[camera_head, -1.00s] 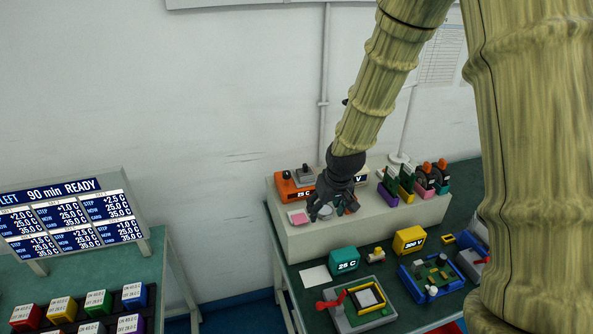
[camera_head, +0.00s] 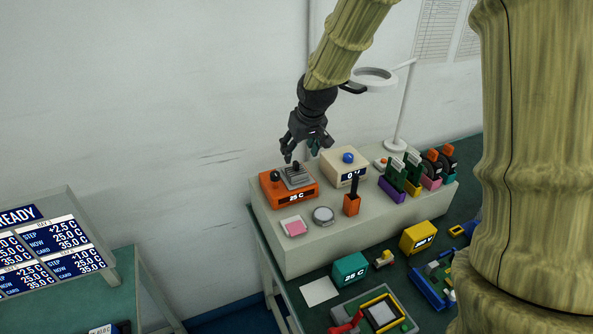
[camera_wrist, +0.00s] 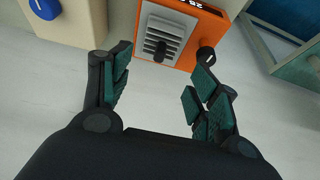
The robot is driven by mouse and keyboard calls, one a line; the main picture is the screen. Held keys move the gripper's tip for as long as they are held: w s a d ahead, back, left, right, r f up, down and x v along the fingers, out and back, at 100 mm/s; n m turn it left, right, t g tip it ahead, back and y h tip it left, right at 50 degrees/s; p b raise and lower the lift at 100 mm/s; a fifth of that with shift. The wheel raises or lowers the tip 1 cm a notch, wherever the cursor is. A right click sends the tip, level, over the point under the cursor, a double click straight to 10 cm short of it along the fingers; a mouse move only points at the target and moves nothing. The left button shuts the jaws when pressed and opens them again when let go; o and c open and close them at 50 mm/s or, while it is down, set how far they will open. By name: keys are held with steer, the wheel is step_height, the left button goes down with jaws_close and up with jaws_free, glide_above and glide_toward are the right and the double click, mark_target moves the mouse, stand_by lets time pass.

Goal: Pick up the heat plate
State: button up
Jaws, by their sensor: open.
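A grey ridged plate with a dark upright knob, which looks like the heat plate (camera_head: 297,180), lies on top of the orange unit (camera_head: 287,196) that reads 25 C. In the wrist view the plate (camera_wrist: 183,35) and its knob (camera_wrist: 160,51) show at the top centre, on the orange unit (camera_wrist: 216,32). My gripper (camera_head: 304,150) is just above the plate, fingers spread and pointing down. In the wrist view its open fingers (camera_wrist: 163,68) stand left and right of the knob, with nothing held. Whether a finger touches the plate cannot be told.
A cream unit with a blue knob (camera_head: 347,158) stands close on the right. A pink pad (camera_head: 293,226), a round disc (camera_head: 323,215) and an orange holder (camera_head: 351,205) sit on the shelf in front. A magnifier lamp (camera_head: 393,140) stands behind. The wall is close behind.

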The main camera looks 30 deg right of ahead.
mark_target(297, 162)
steer(key=w+f, duration=0.2)
steer(key=shift+w+f, duration=0.1)
steer(key=shift+f, duration=0.45)
steer(key=shift+s+r+p, duration=0.1)
steer(key=shift+s+p, duration=0.2)
steer(key=shift+s, duration=0.05)
steer(key=shift+p+x, duration=0.6)
steer(key=shift+x, duration=0.35)
steer(key=shift+d+f+p, duration=0.2)
steer(key=shift+f+p, duration=0.25)
steer(key=shift+f, duration=0.3)
steer(key=shift+p+x, duration=0.3)
steer(key=shift+x, duration=0.85)
steer(key=shift+a+r, duration=0.1)
